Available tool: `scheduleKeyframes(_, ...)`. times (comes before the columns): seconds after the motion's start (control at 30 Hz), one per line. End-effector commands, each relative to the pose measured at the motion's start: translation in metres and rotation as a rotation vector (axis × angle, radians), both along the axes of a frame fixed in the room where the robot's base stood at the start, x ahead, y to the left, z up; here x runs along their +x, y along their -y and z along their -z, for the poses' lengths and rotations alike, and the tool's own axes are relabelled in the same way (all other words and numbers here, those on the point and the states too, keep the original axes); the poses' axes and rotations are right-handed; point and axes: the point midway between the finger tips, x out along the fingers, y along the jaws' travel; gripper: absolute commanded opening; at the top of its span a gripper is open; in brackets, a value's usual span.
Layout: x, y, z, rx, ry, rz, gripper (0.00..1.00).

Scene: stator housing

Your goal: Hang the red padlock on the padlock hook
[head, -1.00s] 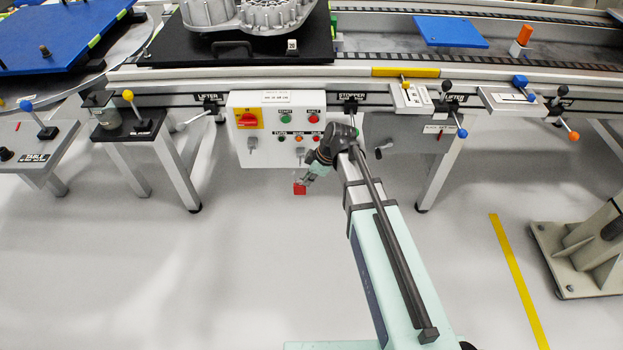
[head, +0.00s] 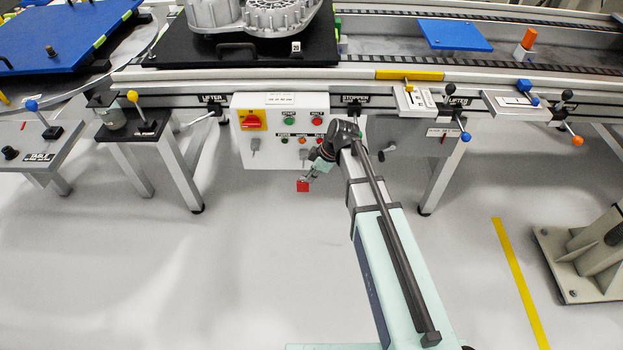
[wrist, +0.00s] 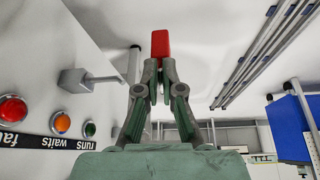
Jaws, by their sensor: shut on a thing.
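The red padlock (head: 303,186) hangs in front of the lower part of the white control panel (head: 262,159), just below its bottom edge. In the wrist view the padlock (wrist: 160,43) sticks out beyond the fingertips of my gripper (wrist: 159,73), which is shut on it. Its shackle is hidden between the fingers. It also shows at the end of my arm as a small gripper (head: 311,174) in the head view. A grey block with a protruding rod (wrist: 76,80) stands on the panel, left of my gripper and apart from the padlock.
A red lamp (wrist: 12,109), an orange lamp (wrist: 62,122) and a green lamp (wrist: 89,129) sit on the panel at left. A red-yellow rotary switch (head: 252,120) is at its upper left. The conveyor (head: 560,66) runs above.

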Motion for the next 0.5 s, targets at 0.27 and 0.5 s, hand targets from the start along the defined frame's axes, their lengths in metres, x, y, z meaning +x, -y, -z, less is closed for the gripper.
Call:
scheduleKeyframes(0.27, 0.020, 0.000, 0.001, 0.000, 0.000, 0.000, 0.00)
scheduleKeyframes(0.5, 0.035, 0.000, 0.002, 0.000, 0.000, 0.000, 0.00)
